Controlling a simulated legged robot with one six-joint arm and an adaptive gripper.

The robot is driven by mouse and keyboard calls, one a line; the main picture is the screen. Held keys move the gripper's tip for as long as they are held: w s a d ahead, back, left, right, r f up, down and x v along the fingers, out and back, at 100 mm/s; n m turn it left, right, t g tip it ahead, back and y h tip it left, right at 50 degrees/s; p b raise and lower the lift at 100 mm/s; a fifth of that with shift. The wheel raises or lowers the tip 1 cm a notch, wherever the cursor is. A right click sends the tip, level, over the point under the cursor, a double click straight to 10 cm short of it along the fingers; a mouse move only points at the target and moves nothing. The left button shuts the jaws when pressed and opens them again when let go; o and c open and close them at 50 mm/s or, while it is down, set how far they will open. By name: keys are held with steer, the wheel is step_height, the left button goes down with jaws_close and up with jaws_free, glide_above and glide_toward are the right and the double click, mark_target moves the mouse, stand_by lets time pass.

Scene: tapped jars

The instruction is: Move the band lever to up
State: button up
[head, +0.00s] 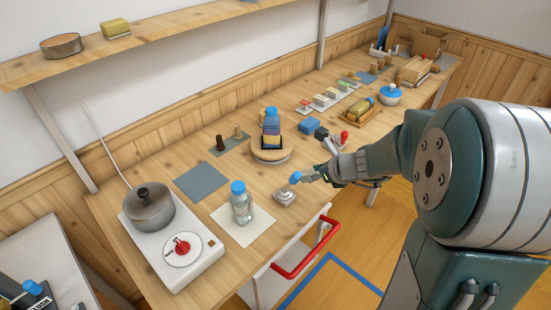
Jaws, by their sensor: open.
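I cannot tell for sure which part is the band lever. A small blue knob (294,178) stands above a small grey metal base (285,197) near the bench's front edge and may belong to it. My gripper (311,155) is open, with its dark fingers spread just right of and behind this knob. I see nothing between the fingers. Whether a finger touches the knob is too small to tell. A small red upright tip (344,137) shows behind my gripper, and its lower part is hidden.
A clear jar with a blue lid (241,207) stands left of the metal base on a pale mat (260,231). A round wooden stand (271,157) holds a stack behind. A hotplate (205,256) with a pot is at left. A red rail (305,251) runs along the front.

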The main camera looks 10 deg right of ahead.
mark_target(298, 175)
steer(key=shift+w+a+f, duration=0.35)
steer(key=shift+a+f, duration=0.1)
steer(key=shift+a, duration=0.1)
steer(key=shift+w+a+f, duration=0.25)
steer(key=shift+w+f, duration=0.6)
steer(key=shift+f, duration=0.15)
steer(key=shift+w+a+f, duration=0.35)
steer(key=shift+a, duration=0.1)
steer(key=shift+w+a+f, duration=0.1)
